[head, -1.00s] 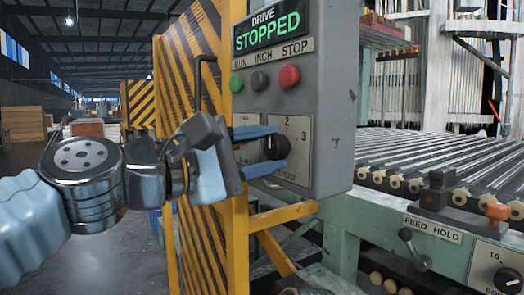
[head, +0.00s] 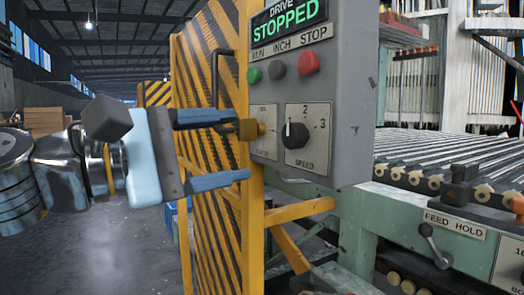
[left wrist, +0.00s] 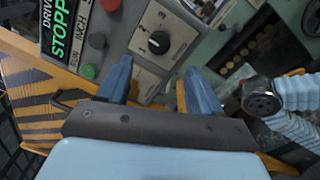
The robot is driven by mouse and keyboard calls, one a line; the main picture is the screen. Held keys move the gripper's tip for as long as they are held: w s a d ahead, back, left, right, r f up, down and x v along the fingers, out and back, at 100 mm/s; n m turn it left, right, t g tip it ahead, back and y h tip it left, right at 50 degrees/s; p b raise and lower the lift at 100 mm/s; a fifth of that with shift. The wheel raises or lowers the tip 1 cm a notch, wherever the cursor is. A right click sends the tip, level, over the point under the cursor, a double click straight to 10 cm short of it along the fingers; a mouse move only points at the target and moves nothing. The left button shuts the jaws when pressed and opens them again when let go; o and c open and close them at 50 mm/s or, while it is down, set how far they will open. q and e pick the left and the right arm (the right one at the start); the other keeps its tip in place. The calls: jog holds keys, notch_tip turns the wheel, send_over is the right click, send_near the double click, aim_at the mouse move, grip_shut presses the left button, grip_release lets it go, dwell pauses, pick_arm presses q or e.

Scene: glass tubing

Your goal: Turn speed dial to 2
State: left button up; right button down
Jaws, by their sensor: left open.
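The black speed dial (head: 296,135) sits on a pale plate marked SPEED, on the grey control box. Its white mark is on the upper left of the knob, left of the 2; I cannot read exactly which number it points at. The dial also shows in the left wrist view (left wrist: 159,42), ahead of the fingers. My left gripper (head: 243,147) is open and empty, left of the dial and apart from it, with one blue finger above the other. Its upper fingertip overlaps a yellow fitting (head: 251,129) in the picture; I cannot tell whether they touch.
Green (head: 254,74), grey and red (head: 308,63) buttons sit above the dial, under a display (head: 290,22) reading STOPPED. A yellow-and-black striped guard (head: 215,210) stands behind my gripper. A roller bed (head: 450,160) and the FEED HOLD lever (head: 432,240) are at right.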

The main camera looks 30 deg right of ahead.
pick_arm(q)
jog(key=a, duration=0.5)
jog(key=shift+s+f, duration=0.15)
jog(key=shift+s, duration=0.15)
